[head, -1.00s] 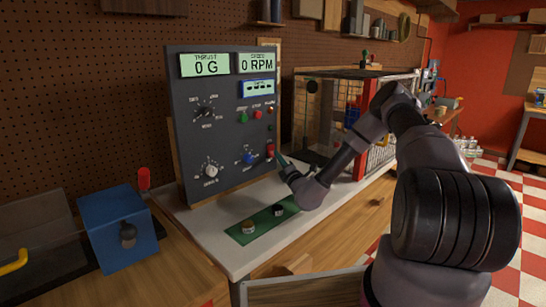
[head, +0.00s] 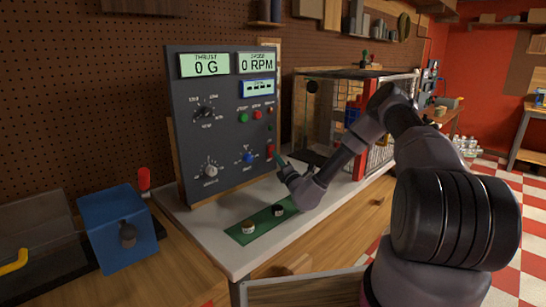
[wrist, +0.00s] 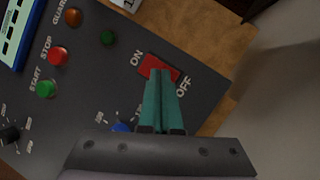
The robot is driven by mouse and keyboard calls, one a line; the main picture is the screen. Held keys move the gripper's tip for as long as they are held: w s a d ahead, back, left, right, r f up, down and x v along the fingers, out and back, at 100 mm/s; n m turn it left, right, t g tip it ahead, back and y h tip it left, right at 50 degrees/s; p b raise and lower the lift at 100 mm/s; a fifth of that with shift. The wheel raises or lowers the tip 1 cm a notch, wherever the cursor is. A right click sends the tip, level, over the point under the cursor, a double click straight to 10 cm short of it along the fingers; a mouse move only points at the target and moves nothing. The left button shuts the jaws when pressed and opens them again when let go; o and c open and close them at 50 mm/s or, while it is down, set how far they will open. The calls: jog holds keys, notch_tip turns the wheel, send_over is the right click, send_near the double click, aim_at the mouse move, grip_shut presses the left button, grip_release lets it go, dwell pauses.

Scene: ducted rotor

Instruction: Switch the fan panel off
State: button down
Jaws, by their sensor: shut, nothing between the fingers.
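The fan panel (head: 222,140) is a dark grey upright board on the bench, with screens reading 0 G and 0 RPM. Its red power switch (wrist: 158,67) lies between the ON and OFF labels in the wrist view. In the head view the red switch (head: 270,149) is at the panel's lower right edge. My gripper (wrist: 163,74) has its teal fingers closed together, with nothing between them. The tips overlap the switch near its middle and OFF side in the wrist view. I cannot tell whether they touch it. The switch's tilt is not clear.
Green START (wrist: 46,89) and red STOP (wrist: 58,56) buttons and a blue knob (wrist: 121,127) are near the switch. A caged duct box (head: 318,115) stands right of the panel. A blue box (head: 119,228) sits at left. A green strip (head: 262,222) with small weights lies in front.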

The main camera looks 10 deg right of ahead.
jog(key=shift+w, duration=0.1)
dwell(0.5)
jog(key=shift+s+d+r, duration=0.35)
jog(key=shift+s+d, duration=0.05)
jog(key=shift+s, duration=0.25)
jog(key=shift+s+d+r, duration=0.55)
jog(key=shift+s+d, duration=0.15)
jog(key=shift+s, duration=0.2)
jog(key=shift+s+d+r, duration=0.5)
jog(key=shift+s+d, duration=0.15)
jog(key=shift+s, duration=0.25)
